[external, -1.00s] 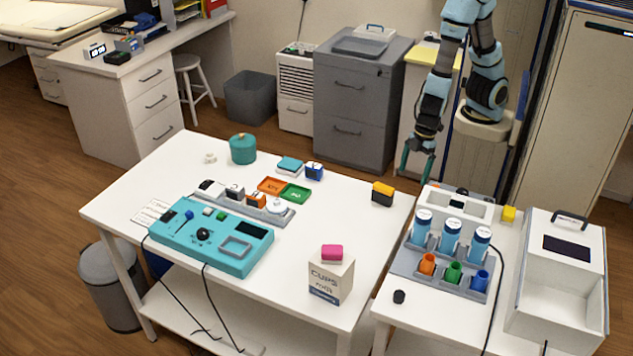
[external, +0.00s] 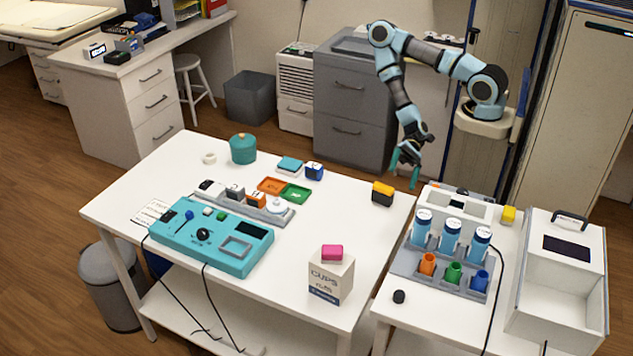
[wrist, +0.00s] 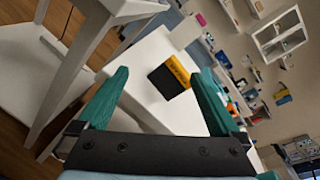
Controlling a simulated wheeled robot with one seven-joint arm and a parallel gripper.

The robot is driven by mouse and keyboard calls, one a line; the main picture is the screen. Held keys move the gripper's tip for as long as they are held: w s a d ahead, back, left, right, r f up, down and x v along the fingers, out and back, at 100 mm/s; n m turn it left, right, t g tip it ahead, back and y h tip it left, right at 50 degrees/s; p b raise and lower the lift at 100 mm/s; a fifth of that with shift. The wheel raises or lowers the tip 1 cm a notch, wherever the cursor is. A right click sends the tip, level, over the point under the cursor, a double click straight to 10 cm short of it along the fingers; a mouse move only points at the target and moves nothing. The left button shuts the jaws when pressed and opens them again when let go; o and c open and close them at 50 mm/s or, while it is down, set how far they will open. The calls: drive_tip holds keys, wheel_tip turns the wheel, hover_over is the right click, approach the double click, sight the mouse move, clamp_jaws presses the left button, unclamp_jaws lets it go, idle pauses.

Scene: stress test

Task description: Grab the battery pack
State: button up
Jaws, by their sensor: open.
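A black box with a yellow top (external: 382,194), which looks like the battery pack, stands upright near the right back edge of the white table (external: 345,220). My gripper (external: 404,172) is open and empty, above and to the right of the box, close to the table's right edge. In the wrist view the black and yellow box (wrist: 170,78) shows between and beyond the two teal fingers of my gripper (wrist: 161,75), apart from them. Its yellow label side is visible, but the writing is too small to read.
A blue and white block (external: 314,171), orange and green trays (external: 283,190) and a teal console (external: 211,240) lie further left. A carton with a pink block (external: 331,276) stands at the front. A bottle rack (external: 440,268) is on the right table. The tabletop around the box is clear.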

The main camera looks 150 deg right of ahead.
sight(381, 192)
drive_tip(key=w+m+h, duration=0.1)
drive_tip(key=m, duration=0.2)
drive_tip(key=d+m+t+h+b, duration=0.1)
drive_tip(key=m+h, duration=0.1)
drive_tip(key=m, duration=0.2)
drive_tip(key=w+d+f+m+h, duration=0.1)
drive_tip(key=m, duration=0.3)
drive_tip(key=shift+w+d+h, duration=0.15)
drive_tip(key=shift+w+h, duration=0.15)
drive_tip(key=shift+w, duration=0.05)
drive_tip(key=w, duration=0.1)
drive_tip(key=w+b, duration=0.1)
drive_tip(key=w, duration=0.1)
drive_tip(key=w+b, duration=0.1)
drive_tip(key=w, duration=0.1)
drive_tip(key=shift+d+r, duration=0.15)
drive_tip(key=shift+d, duration=0.2)
drive_tip(key=w, duration=0.1)
drive_tip(key=w+p, duration=0.2)
drive_tip(key=w, duration=0.1)
drive_tip(key=shift+d, duration=0.35)
drive_tip(key=shift+w+d, duration=0.15)
drive_tip(key=shift+w, duration=0.35)
drive_tip(key=c, duration=1.4)
